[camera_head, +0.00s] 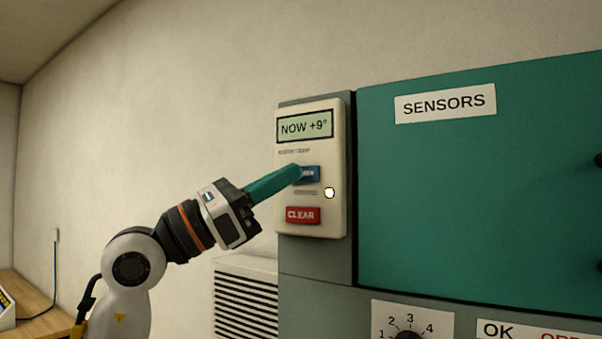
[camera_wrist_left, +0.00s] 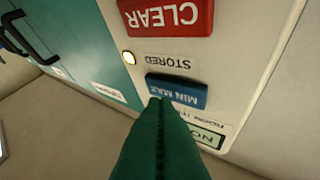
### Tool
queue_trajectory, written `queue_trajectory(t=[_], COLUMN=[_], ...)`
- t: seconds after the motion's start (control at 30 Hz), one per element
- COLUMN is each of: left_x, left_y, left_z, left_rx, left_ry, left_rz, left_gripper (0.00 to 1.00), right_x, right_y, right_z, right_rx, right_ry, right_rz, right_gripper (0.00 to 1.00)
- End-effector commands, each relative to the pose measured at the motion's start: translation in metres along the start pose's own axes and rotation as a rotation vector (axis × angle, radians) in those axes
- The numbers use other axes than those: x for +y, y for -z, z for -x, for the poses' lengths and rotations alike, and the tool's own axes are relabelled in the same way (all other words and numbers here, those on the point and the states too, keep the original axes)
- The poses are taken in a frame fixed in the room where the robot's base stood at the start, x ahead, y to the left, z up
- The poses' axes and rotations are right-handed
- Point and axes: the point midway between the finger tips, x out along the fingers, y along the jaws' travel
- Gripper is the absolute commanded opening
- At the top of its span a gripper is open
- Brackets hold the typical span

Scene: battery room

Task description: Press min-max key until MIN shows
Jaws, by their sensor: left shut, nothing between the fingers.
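A cream thermometer unit (camera_head: 337,150) is on the grey panel. Its display (camera_head: 305,127) reads "NOW +9°". The blue min-max key (camera_head: 312,174) lies below it, partly covered by my fingertips; it shows upside down in the left wrist view (camera_wrist_left: 184,94). My left gripper (camera_head: 297,171) is shut and empty, its green fingertips at the key; I cannot tell whether they touch or press it. The red CLEAR key (camera_head: 303,215) is lower down. A pale yellow lamp (camera_head: 329,193) beside the STORED label (camera_wrist_left: 169,61) looks lit. My right gripper is out of view.
A large green cabinet front (camera_head: 470,190) with a SENSORS label (camera_head: 445,103) stands right of the unit. A numbered dial (camera_head: 408,336) is below it. A white louvred box (camera_head: 246,300) is under the unit. A wooden desk (camera_head: 40,322) is at lower left.

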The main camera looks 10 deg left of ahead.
Motion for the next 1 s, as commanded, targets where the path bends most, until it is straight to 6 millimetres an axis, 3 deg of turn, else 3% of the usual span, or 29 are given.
queue_trajectory(t=[1.0], left_x=[-0.0043], left_y=[-0.0039], left_z=[-0.0057], left_rx=[0.000], left_ry=[0.000], left_rz=[0.000], left_gripper=[0.00], right_x=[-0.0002], right_y=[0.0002], right_z=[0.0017], right_rx=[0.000], right_ry=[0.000], right_rz=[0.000], right_gripper=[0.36])
